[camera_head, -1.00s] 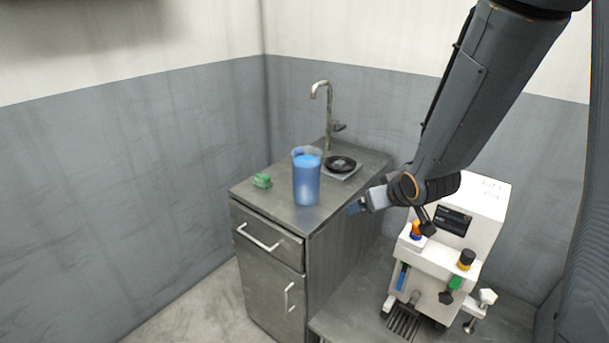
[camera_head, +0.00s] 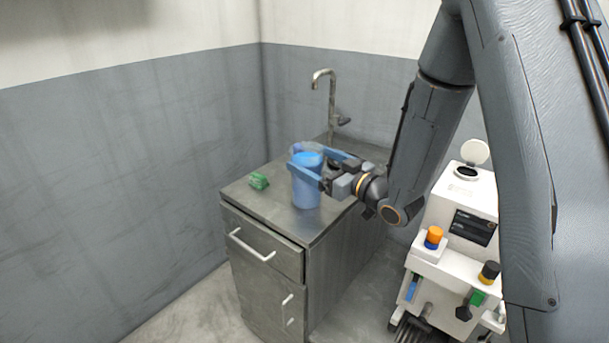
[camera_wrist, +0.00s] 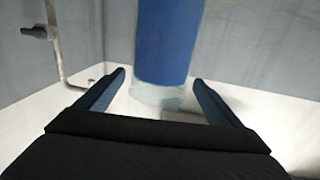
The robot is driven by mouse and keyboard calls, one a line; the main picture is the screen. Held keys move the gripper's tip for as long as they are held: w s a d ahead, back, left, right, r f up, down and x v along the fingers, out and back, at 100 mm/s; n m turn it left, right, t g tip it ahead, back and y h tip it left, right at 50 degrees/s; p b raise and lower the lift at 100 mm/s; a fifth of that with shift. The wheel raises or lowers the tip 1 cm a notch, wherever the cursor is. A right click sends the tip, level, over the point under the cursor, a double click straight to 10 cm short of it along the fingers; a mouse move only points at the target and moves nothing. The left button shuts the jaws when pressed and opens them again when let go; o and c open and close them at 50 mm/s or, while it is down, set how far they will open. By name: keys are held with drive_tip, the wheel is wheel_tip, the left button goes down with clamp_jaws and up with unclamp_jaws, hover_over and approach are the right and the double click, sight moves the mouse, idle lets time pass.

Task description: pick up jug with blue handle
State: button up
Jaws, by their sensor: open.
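The blue jug (camera_head: 306,190) stands upright on the metal counter; I cannot make out a separate handle on it. My gripper (camera_head: 300,163) is open, with its blue fingers on either side of the jug's upper part in the head view. In the wrist view the jug (camera_wrist: 168,45) rises between and beyond the two fingertips of my gripper (camera_wrist: 160,75), with gaps showing on both sides. The jug's top is cut off in the wrist view.
A green sponge-like item (camera_head: 259,181) lies left of the jug on the counter (camera_head: 262,205). A tap (camera_head: 331,100) rises behind, and the sink area is partly hidden by my gripper. A white machine (camera_head: 455,225) stands at the right.

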sight(297, 151)
drive_tip(key=shift+p+x, duration=0.55)
drive_tip(key=shift+x, duration=1.7)
drive_tip(key=shift+r, duration=0.1)
